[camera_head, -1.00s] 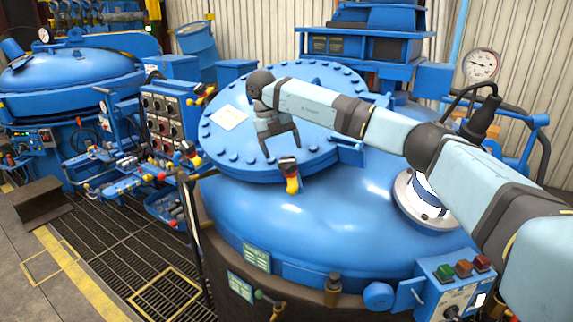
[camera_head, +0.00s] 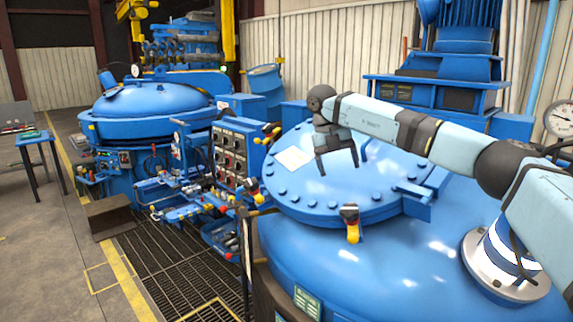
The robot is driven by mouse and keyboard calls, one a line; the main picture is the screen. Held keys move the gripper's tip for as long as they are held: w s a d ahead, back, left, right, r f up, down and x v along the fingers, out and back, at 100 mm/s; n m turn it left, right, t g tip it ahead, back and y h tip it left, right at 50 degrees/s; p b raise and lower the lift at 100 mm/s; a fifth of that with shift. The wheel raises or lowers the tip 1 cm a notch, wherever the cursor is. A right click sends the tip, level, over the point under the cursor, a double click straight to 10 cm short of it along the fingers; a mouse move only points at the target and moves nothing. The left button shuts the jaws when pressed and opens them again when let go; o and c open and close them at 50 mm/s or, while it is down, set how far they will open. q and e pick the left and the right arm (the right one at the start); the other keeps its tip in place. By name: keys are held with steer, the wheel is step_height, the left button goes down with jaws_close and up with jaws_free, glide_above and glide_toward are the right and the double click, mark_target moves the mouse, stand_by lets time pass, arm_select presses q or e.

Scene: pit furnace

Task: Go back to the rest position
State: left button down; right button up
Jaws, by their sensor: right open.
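My right arm comes in from the right edge and reaches over the large blue furnace (camera_head: 400,255). My right gripper (camera_head: 339,168) hangs above the round bolted lid (camera_head: 375,185). Its two dark fingers point down and stand apart, with nothing between them. A yellow, red and black handle (camera_head: 350,222) stands on the near rim of the lid, below the gripper and apart from it. A pale paper sheet (camera_head: 293,158) lies on the lid, left of the gripper. My left gripper does not show.
A second blue furnace (camera_head: 150,105) stands at the back left. A control box with knobs (camera_head: 232,152) and a valve bench (camera_head: 180,200) stand left of the lid. Dark floor grating (camera_head: 165,265) lies in front. A small blue table (camera_head: 35,137) stands far left. The grey floor (camera_head: 40,250) there looks clear.

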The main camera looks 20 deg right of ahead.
steer(key=s+a+f+n+g+y, duration=0.15)
steer(key=a+f+y, duration=0.25)
steer(key=a+f, duration=0.55)
steer(key=s+a+f+n+y, duration=0.3)
steer(key=a+f, duration=0.6)
steer(key=a, duration=0.2)
steer(key=s+a+f+m+t+y, duration=0.1)
steer(key=s+a+f+y, duration=0.3)
steer(key=s+a+y, duration=0.4)
steer(key=s+a+f+m+t+y, duration=0.15)
steer(key=s+a+f+y, duration=0.35)
steer(key=a, duration=0.6)
steer(key=s+d+f+m+t+h, duration=1.2)
steer(key=s+d+f+m, duration=0.7)
steer(key=m, duration=1)
steer(key=s+f+h, duration=0.2)
steer(key=s+f, duration=0.1)
steer(key=shift+s+d+m, duration=0.15)
steer(key=shift+d+m, duration=0.15)
steer(key=shift+m, duration=0.1)
